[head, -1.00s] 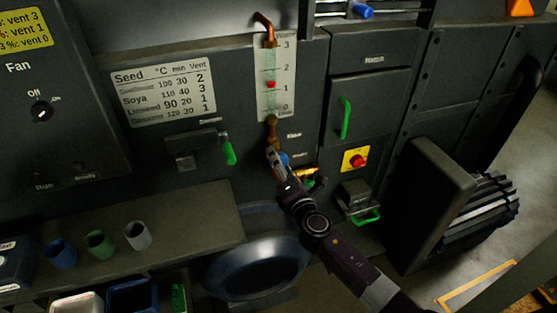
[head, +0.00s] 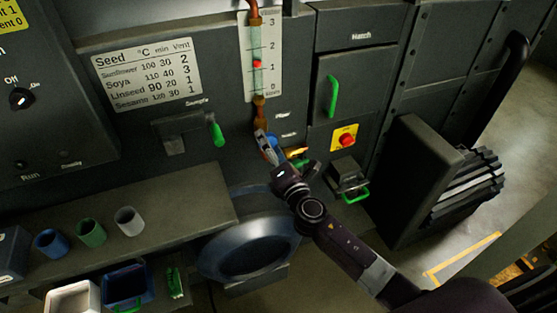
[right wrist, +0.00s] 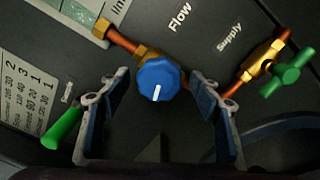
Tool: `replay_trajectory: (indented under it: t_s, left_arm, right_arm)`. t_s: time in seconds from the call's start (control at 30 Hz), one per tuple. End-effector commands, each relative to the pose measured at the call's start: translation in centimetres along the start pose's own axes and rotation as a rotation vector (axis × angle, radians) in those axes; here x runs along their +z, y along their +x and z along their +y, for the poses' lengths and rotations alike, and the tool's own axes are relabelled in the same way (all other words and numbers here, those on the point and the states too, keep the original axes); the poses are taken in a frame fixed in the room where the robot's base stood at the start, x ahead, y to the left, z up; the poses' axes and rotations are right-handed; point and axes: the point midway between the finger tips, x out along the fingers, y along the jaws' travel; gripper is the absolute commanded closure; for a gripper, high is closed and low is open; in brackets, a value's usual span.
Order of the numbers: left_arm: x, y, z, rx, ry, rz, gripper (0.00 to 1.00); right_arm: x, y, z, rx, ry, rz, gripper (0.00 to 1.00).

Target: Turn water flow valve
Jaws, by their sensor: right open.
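The water flow valve is a blue faceted knob (right wrist: 161,80) with a white pointer line, on a copper pipe beside the label "Flow". In the right wrist view its line points down and slightly left. My right gripper (right wrist: 160,108) is open, its two fingers on either side of the knob with gaps to both. In the head view the gripper (head: 266,148) is at the knob (head: 272,143), which it partly hides. The flow gauge (head: 258,65) above has a red float between marks 1 and 2. My left gripper is not in view.
A green supply valve handle (right wrist: 287,73) sits on the pipe to the right of the knob. A green sample lever (head: 217,134) is to the left. A red button (head: 347,140) on yellow and a green hatch handle (head: 332,97) are to the right. A round basin (head: 247,247) lies below.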

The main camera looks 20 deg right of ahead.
Motion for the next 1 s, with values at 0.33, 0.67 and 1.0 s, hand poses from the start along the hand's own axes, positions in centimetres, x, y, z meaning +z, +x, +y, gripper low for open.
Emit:
replay_trajectory:
  t_s: [0.33,0.67,1.0]
  left_arm:
    - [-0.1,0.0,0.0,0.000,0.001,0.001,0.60]
    - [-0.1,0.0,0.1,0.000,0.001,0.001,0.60]
    - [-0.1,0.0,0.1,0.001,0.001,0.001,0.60]
  right_arm:
    - [-0.1,-6.7,-0.2,-0.003,-0.001,0.002,0.42]
    - [0.0,-9.8,-0.1,-0.001,-0.002,0.001,0.42]
    - [0.0,-9.9,0.0,0.000,-0.001,0.001,0.42]
